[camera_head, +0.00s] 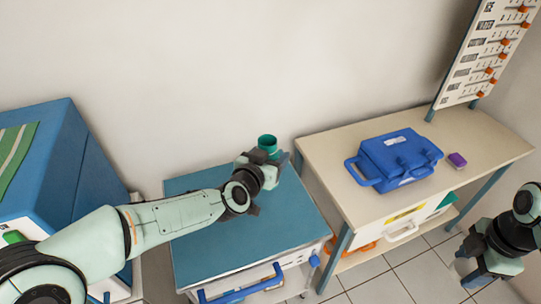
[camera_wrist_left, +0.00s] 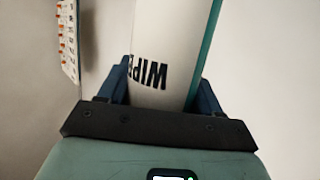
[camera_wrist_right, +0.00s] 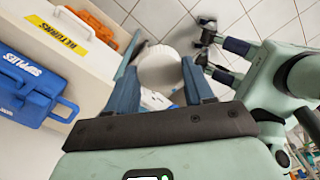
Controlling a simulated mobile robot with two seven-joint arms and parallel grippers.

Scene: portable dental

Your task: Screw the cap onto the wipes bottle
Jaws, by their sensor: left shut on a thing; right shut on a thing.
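The wipes bottle (camera_wrist_left: 165,80) is white with black lettering and a teal stripe. In the left wrist view it stands between the fingers of my left gripper (camera_wrist_left: 165,95), which is shut on it. In the head view its teal open top (camera_head: 268,143) shows above the left gripper (camera_head: 264,168), over the blue-topped cart; the gripper hides most of its body. My right gripper (camera_head: 466,270) is at the lower right of the head view, far from the bottle. In the right wrist view the right gripper (camera_wrist_right: 160,75) is shut on a round white cap (camera_wrist_right: 159,66).
The blue-topped cart (camera_head: 215,255) has an open-looking drawer front with a blue handle. A beige table (camera_head: 335,150) holds a blue supplies case (camera_head: 395,158) and a small purple item (camera_head: 457,160). Tiled floor (camera_head: 400,285) lies between the table and my right gripper.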

